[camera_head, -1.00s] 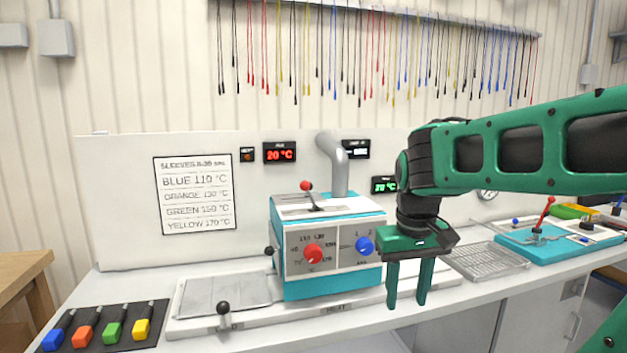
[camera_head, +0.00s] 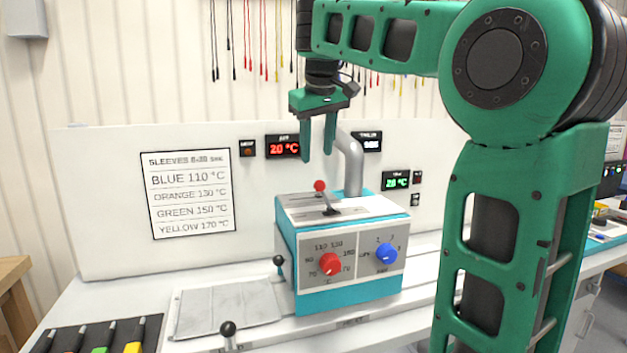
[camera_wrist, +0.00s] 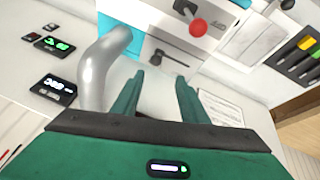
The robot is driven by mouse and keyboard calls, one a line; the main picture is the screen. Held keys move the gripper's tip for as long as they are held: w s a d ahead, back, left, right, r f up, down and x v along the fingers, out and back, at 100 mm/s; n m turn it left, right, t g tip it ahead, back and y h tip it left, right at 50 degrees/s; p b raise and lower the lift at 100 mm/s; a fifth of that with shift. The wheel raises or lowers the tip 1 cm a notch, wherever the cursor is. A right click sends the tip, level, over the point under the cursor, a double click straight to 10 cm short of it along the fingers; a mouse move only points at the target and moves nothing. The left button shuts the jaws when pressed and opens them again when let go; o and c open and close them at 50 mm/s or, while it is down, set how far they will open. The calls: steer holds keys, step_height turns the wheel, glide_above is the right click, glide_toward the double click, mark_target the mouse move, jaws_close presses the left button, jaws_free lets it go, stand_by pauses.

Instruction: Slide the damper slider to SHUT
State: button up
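The teal and white heater box (camera_head: 352,277) stands on the bench. On its top a lever with a red ball (camera_head: 319,186) leans to the back left. The red ball also shows in the wrist view (camera_wrist: 198,26). A small dark handle-like part (camera_wrist: 168,58) lies near it in that view; I cannot tell which of these is the damper slider. No SHUT marking is readable. My gripper (camera_head: 318,155) is open and empty, fingers pointing down, above the box and apart from the lever. Its fingers also show in the wrist view (camera_wrist: 159,80).
A grey exhaust pipe (camera_head: 352,168) rises close to my gripper. A red dial (camera_head: 331,264) and blue dial (camera_head: 386,254) are on the box front. Black-knobbed levers (camera_head: 228,328) stand left and front. Coloured-handled tools (camera_head: 134,347) lie at lower left. The air above the box's left is free.

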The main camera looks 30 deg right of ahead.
steer(key=x, duration=0.6)
steer(key=d+x, duration=0.1)
steer(key=x, duration=0.3)
steer(key=shift+s+r, duration=0.1)
steer(key=shift+s, duration=0.15)
jaws_close()
